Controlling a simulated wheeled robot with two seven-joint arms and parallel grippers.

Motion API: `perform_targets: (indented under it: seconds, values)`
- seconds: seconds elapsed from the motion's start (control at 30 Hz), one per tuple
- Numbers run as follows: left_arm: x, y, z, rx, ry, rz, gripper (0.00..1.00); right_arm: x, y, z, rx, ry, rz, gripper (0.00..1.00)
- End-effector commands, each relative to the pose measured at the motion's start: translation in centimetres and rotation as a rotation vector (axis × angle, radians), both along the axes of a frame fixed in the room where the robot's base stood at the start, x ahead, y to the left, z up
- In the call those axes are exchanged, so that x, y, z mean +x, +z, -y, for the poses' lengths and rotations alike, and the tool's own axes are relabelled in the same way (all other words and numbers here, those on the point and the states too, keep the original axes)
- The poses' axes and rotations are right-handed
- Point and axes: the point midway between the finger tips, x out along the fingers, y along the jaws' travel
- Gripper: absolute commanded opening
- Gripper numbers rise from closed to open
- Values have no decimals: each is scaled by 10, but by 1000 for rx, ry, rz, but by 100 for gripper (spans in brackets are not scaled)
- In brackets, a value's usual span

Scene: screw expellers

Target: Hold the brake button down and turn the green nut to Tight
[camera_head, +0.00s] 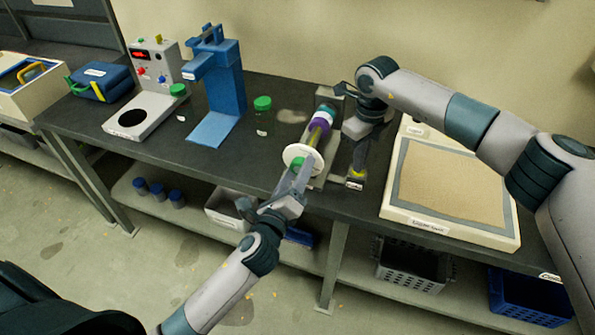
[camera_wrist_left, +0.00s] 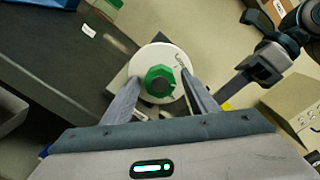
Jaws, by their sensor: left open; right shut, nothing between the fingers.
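The green nut (camera_wrist_left: 159,80) sits at the centre of a white disc (camera_wrist_left: 150,58) on the end of the screw expeller; the disc (camera_head: 298,153) and part of the nut also show in the head view. Small dark marks are on the disc, too small to read. My left gripper (camera_wrist_left: 160,86) is open, one finger on each side of the nut, with small gaps visible. My right gripper (camera_head: 359,145) is shut and empty, pointing down above a yellow part (camera_head: 357,167) on the block right of the screw. The brake button itself cannot be made out under its fingertips.
The screw's coloured rings (camera_head: 320,123) lie behind the disc. A green-lidded jar (camera_head: 262,117), a blue stand (camera_head: 228,85) and a grey instrument (camera_head: 150,65) stand to the left. A framed tan panel (camera_head: 450,180) lies to the right.

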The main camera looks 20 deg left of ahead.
Motion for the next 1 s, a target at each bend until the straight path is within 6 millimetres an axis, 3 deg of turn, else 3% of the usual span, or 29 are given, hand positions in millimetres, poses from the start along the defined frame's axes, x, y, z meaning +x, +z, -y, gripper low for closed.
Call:
perform_targets:
  seconds: [0.17, 0.53, 0.83, 0.87, 1.0]
  values:
    - [0, 0, 1, -74, 1, -2, 53, 0, -1, 0, 0, 0, -1, 0]
    - [0, 0, 0, -638, 2, 0, 53, 0, -1, 0, 0, 0, -1, 0]
    - [0, 0, 0, -705, 0, 1, 53, 0, -1, 0, 0, 0, -1, 0]
    - [0, 0, 0, -705, 0, 1, 51, 0, -1, 0, 0, 0, -1, 0]
    - [0, 0, 0, -703, 0, 0, 22, 0, -1, 0, 0, 0, -1, 0]
